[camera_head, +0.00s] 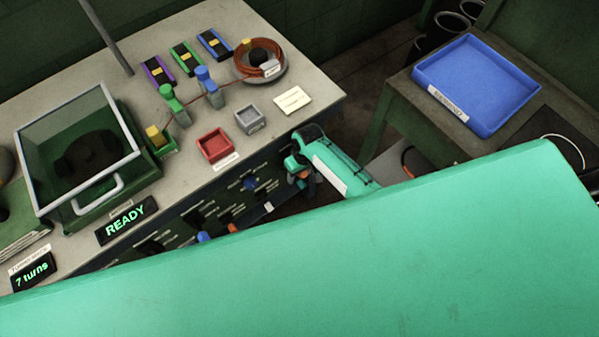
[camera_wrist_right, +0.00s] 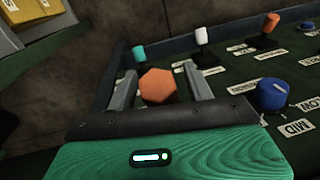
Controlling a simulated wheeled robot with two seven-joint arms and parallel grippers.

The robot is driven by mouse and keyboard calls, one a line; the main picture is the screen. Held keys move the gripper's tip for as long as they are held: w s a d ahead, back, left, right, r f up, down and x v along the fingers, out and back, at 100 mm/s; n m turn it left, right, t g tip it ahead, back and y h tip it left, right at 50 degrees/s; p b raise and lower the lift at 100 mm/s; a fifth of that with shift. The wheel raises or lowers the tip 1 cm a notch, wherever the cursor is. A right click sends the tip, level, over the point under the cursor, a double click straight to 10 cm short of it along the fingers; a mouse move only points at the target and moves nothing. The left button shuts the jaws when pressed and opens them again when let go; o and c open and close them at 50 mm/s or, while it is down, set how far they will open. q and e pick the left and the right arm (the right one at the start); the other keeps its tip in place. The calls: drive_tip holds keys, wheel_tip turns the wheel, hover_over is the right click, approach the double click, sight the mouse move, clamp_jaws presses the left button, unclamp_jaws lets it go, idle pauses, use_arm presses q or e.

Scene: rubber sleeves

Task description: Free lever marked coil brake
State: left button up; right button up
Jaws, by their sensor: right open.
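My right gripper (camera_head: 301,174) is at the right end of the bench's dark front panel (camera_head: 213,214). In the right wrist view my right gripper (camera_wrist_right: 159,69) is open, with an orange hexagonal knob (camera_wrist_right: 158,86) showing between its fingers. I cannot tell whether the fingers touch it. Beyond stand levers with a teal top (camera_wrist_right: 138,53), a white top (camera_wrist_right: 201,35) and an orange top (camera_wrist_right: 271,22). A blue knob (camera_wrist_right: 272,95) sits to the right. No label reading "coil brake" is legible, so I cannot tell which lever carries it. My left gripper is not in view.
The bench top holds a glass-lidded box (camera_head: 80,150), a red tray (camera_head: 214,146), a grey box (camera_head: 250,119) and a copper coil (camera_head: 236,68). A READY display (camera_head: 127,219) is on its front. A blue tray (camera_head: 480,85) stands on a side table at right.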

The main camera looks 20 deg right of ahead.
clamp_jaws()
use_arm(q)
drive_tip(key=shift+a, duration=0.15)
